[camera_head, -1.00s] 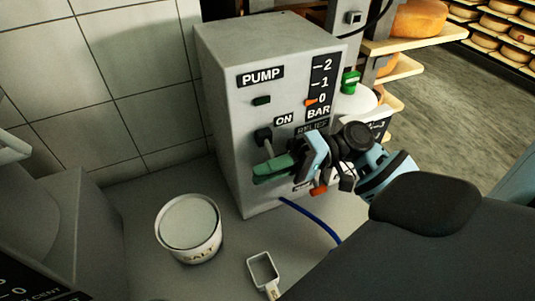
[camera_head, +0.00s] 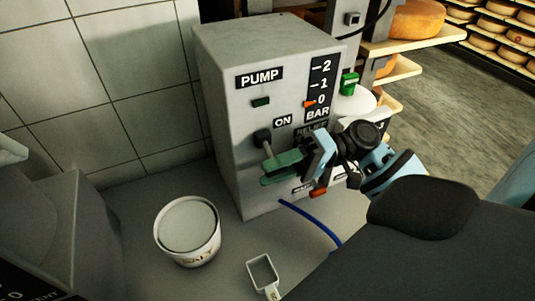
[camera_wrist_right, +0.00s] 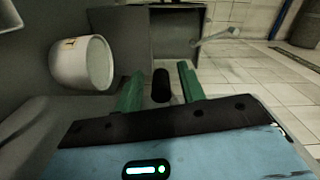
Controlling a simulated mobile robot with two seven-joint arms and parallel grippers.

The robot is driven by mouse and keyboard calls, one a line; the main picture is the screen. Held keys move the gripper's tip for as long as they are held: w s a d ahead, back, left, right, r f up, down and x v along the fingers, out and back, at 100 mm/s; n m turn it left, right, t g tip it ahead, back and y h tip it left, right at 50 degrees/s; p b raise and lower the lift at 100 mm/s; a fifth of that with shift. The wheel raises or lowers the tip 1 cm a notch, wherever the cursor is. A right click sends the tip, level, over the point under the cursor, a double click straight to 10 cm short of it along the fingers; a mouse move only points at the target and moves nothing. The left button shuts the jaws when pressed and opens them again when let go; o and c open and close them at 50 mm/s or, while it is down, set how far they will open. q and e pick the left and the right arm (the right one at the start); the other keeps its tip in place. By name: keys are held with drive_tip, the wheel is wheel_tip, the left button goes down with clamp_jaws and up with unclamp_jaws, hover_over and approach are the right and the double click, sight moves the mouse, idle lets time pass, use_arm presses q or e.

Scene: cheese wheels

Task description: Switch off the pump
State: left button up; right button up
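The grey pump box (camera_head: 225,75) stands against the tiled wall, with a PUMP label and a dark green lamp (camera_head: 261,102). Its black switch lever (camera_head: 263,137) is at the ON label, with the knob raised. My right gripper (camera_head: 272,172) is at the front of the box, its green fingers just below the knob in the head view. In the right wrist view the fingers (camera_wrist_right: 160,88) are apart, with a black knob (camera_wrist_right: 161,80) between them and gaps on both sides. The lower part of the lever is hidden by the fingers. My left gripper is out of view.
An orange-red part (camera_head: 318,193) sits low on the box front, near a blue hose (camera_head: 310,219). Cheese shelves (camera_head: 430,42) stand behind at right.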

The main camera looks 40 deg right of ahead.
sight(285, 168)
drive_tip(key=shift+b+v, duration=0.35)
drive_tip(key=shift+v, duration=2.7)
